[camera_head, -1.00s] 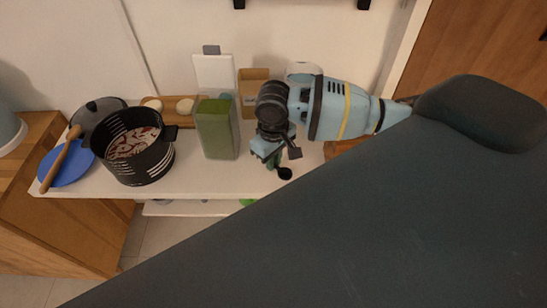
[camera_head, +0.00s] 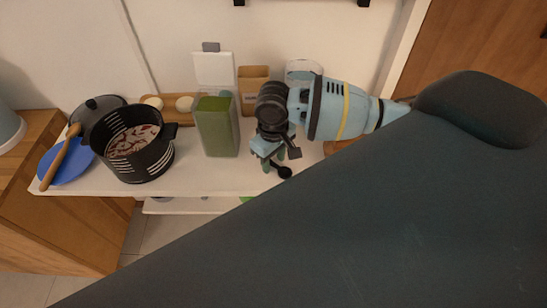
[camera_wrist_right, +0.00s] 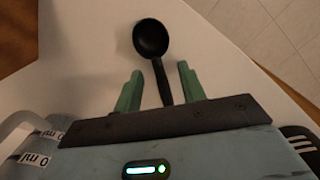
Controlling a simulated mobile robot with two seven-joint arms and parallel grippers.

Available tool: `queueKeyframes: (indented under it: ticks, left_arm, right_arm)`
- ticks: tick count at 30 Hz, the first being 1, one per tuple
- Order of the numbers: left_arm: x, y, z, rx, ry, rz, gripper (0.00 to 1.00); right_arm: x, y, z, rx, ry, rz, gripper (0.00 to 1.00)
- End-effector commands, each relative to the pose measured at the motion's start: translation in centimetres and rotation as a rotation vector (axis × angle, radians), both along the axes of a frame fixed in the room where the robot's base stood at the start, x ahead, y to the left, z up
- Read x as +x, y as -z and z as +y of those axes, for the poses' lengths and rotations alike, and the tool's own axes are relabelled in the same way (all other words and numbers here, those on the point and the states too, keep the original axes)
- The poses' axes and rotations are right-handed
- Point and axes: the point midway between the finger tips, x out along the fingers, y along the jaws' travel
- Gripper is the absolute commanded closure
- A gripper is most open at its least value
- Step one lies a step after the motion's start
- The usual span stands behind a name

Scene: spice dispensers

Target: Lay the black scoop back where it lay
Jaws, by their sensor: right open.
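The black scoop (camera_head: 285,172) lies on the white tabletop near its front edge, right of the green canister. In the right wrist view the scoop's bowl (camera_wrist_right: 151,38) points away from my right gripper (camera_wrist_right: 159,72), and its handle runs back between the two green fingers. The fingers stand apart with a gap on each side of the handle. In the head view my right gripper (camera_head: 274,163) is low over the tabletop, open, and hides part of the handle. My left gripper is not in view.
The green canister (camera_head: 217,130) with its lid up stands left of the gripper. A black pot (camera_head: 140,160), a blue plate (camera_head: 72,168) with a wooden spoon and a wooden board with pale round items stand further left. A cardboard box (camera_head: 253,82) is behind.

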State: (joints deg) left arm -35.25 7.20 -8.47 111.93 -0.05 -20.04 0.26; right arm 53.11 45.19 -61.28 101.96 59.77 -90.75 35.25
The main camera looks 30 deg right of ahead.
Motion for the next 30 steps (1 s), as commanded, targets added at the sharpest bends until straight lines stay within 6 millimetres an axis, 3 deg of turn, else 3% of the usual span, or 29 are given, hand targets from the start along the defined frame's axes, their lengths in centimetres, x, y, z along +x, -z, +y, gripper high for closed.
queueKeyframes:
  ticks: [7,21,30]
  left_arm:
    - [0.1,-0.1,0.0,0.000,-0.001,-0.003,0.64]
    - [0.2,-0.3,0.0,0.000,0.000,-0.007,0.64]
    - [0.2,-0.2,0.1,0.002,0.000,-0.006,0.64]
  right_arm:
    - [0.1,-0.8,0.0,0.001,0.000,-0.002,0.60]
    - [0.1,-7.2,0.0,0.000,0.000,-0.002,0.60]
    - [0.0,-7.8,0.0,0.000,0.000,0.001,0.60]
